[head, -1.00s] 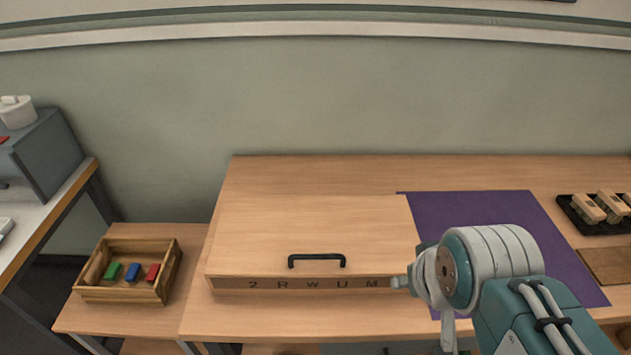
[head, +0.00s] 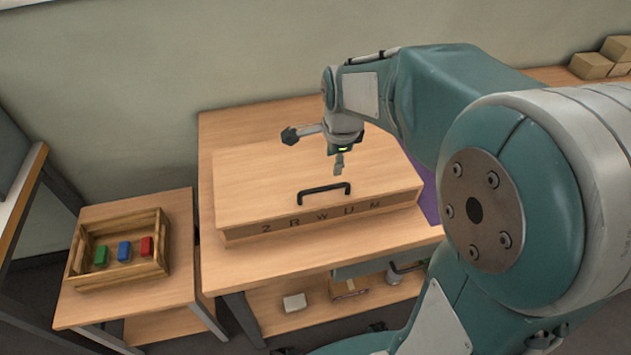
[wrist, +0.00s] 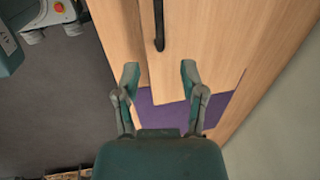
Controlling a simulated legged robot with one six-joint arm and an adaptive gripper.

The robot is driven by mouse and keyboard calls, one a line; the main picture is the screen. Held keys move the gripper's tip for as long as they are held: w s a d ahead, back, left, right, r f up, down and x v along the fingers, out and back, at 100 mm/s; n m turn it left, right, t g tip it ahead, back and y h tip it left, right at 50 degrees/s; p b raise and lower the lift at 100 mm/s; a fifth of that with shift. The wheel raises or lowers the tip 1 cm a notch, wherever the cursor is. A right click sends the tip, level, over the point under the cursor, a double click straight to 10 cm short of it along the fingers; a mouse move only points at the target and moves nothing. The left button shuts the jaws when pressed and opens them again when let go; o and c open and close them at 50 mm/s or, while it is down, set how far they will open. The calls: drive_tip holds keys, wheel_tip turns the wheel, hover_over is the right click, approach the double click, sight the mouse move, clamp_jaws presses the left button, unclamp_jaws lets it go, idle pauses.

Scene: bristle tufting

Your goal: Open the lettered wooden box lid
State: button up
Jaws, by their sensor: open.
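The wooden box stands on the table with its flat lid (head: 265,178) closed. A black bar handle (head: 324,189) is fixed near the lid's front edge. The front face (head: 285,226) below bears the marks "2 R W U M". My gripper (head: 338,168) hangs over the lid, just behind and above the handle in the head view, apart from it. In the wrist view, my gripper (wrist: 159,72) is open and empty, fingers spread. There the handle (wrist: 158,25) lies ahead of the gap between the fingertips, and the lid (wrist: 180,45) fills much of the upper middle.
A wooden crate (head: 78,262) with green, blue and red blocks stands on a lower side table at the left. A purple mat (head: 429,197) lies right of the box, partly hidden by my arm. A shelf below the table (head: 270,309) holds small items.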

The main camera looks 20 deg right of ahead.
sight(329, 187)
drive_tip(key=f, duration=0.3)
drive_tip(key=w+f, duration=0.1)
drive_tip(key=f, duration=0.3)
drive_tip(key=w+f, duration=0.1)
drive_tip(key=f, duration=0.2)
drive_tip(key=shift+a+f, duration=0.2)
drive_tip(key=shift+f, duration=0.05)
drive_tip(key=shift+d, duration=0.1)
clamp_jaws()
